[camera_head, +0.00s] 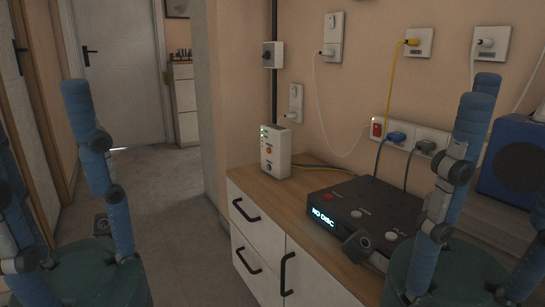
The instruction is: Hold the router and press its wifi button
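Which button is the wifi one is too small to read. My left gripper (95,165) is at the left, in front of the floor, with its blue fingers extended, open and empty, apart from the router. My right gripper (458,170) is at the right, in front of the cabinet, also open and empty, and hides part of the cabinet top.
A black disc player (350,205) showing "NO DISC" lies on the wooden cabinet (275,205), right of the router. A blue speaker-like box (512,160) stands at far right. Wall sockets (397,133) have several cables. Open floor (175,235) lies left of the cabinet.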

